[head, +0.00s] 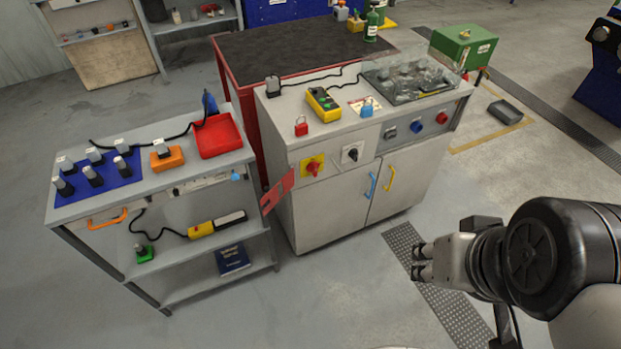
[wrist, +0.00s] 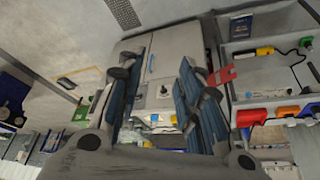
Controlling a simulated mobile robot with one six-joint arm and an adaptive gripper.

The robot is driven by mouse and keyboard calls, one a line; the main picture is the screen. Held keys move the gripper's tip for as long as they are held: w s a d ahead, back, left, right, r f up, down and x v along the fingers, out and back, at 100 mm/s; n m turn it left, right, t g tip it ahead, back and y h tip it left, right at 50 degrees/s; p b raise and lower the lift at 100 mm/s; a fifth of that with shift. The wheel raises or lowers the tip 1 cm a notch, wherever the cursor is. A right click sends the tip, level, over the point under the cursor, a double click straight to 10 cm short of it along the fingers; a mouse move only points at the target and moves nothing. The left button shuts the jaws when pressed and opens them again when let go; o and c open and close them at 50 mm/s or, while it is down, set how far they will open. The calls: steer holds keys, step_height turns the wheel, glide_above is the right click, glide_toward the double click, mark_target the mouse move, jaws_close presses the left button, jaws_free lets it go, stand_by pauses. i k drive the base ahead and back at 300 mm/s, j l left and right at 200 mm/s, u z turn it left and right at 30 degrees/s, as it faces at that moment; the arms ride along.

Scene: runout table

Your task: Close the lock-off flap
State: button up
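The lock-off flap, a red plate with cut-outs (head: 277,191), stands swung out from the left front edge of the grey cabinet (head: 325,212). Beside it on the cabinet front is a red rotary switch on a yellow plate (head: 313,168), uncovered by the flap. The flap also shows in the wrist view (wrist: 222,75), right of the fingers; that view is turned upside down. My gripper (head: 417,260) is in front of the cabinet at lower right, well apart from the flap. Its fingers (wrist: 160,78) are spread wide in the wrist view, with nothing between them.
A grey shelf cart (head: 190,187) stands close left of the flap. A red padlock (head: 301,128) stands on the cabinet top. The floor in front of the cabinet is clear.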

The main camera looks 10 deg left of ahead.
mark_target(289, 181)
steer(key=i+j+z, duration=0.2)
steer(key=j+z, duration=0.25)
steer(key=j, duration=0.85)
steer(key=j+z, duration=0.45)
steer(key=j, duration=0.85)
steer(key=i+j+u, duration=0.15)
steer(key=l+u, duration=0.2)
steer(key=u, duration=0.15)
steer(key=l+u, duration=0.15)
steer(key=u, duration=0.15)
